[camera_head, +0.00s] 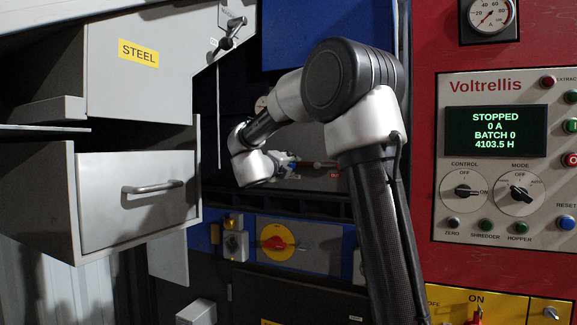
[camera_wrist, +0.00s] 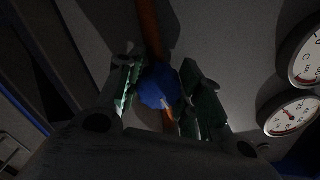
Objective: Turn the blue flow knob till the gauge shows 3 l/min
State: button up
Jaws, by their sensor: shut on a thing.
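The blue flow knob (camera_wrist: 158,86) sits on an orange-brown pipe (camera_wrist: 149,25) in the dark wrist view. My gripper (camera_wrist: 160,88) is shut on the knob, with one finger on each side of it. Two round gauges are at the right edge of that view, an upper one (camera_wrist: 308,58) and a lower one (camera_wrist: 290,117). Both are tilted and partly cut off, and their readings are too small to tell. In the head view my gripper (camera_head: 284,163) shows small behind my arm, and the knob cannot be made out there.
A red panel at right carries a Voltrellis control box (camera_head: 450,150) with a screen reading STOPPED, and a gauge (camera_head: 491,14) above it. A grey STEEL bin (camera_head: 150,60) and an open drawer (camera_head: 130,215) jut out at left. A red rotary switch (camera_head: 278,243) is below my gripper.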

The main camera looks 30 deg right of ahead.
jog(key=shift+f, duration=0.1)
jog(key=o, duration=1)
jog(key=shift+o, duration=0.2)
jog(key=shift+a, duration=0.1)
jog(key=v, duration=1.2)
